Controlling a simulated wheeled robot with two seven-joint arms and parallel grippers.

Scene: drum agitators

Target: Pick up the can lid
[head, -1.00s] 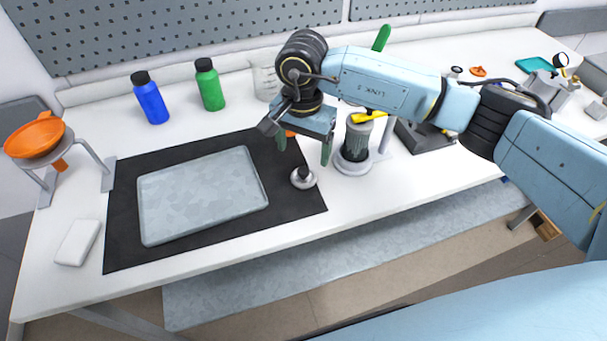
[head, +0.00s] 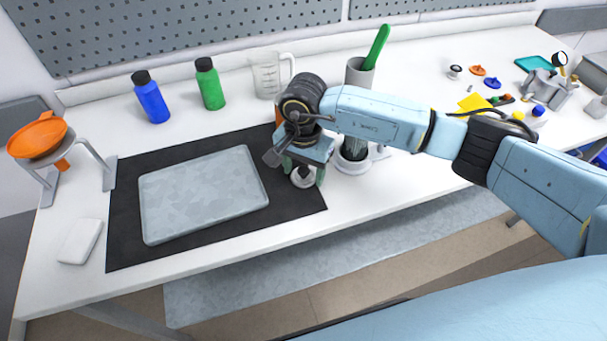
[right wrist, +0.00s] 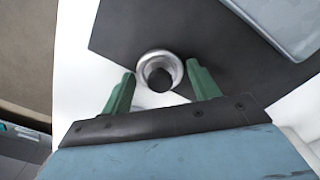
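The can lid (head: 302,181) is a small round silver disc with a dark knob. It lies at the right edge of the black mat (head: 120,240), partly hidden by my gripper in the head view. In the right wrist view the lid (right wrist: 148,63) shows its shiny rim and dark knob, just ahead of and between the fingertips. My right gripper (head: 303,174) is open, with its green fingers pointing down over the lid; in the right wrist view the open fingers (right wrist: 162,80) have nothing shut between them. My left gripper is not in view.
A grey tray (head: 146,205) lies on the mat. Behind the right arm stand a clear jug (head: 266,76) and a grey cup (head: 357,74) with a green tool. A grey canister (head: 354,165) stands right of the gripper. Blue (head: 152,102) and green (head: 211,90) bottles stand farther back.

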